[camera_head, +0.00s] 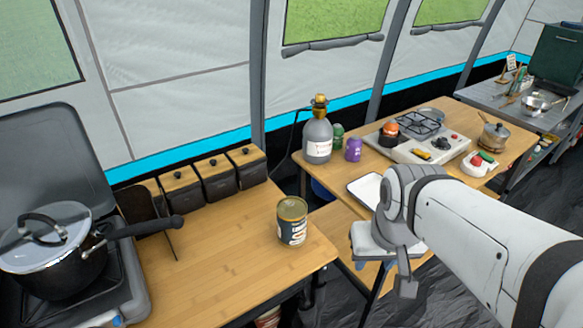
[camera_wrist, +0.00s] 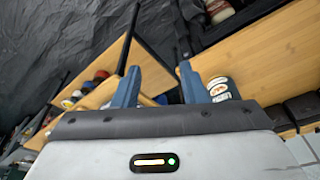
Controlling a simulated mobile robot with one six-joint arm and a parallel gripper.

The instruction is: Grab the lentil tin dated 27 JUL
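One tin (camera_head: 292,222) with a gold lid and a dark and white label stands upright near the front right edge of the left wooden table. The date on its label is too small to read.
A pot (camera_head: 62,252) on a stove is at the left; its long handle reaches over the table. Several dark boxes with wooden lids (camera_head: 216,176) line the back. A bottle (camera_head: 317,138), a purple can (camera_head: 354,149) and a gas stove (camera_head: 415,140) stand on the right table. The left table's middle is clear.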

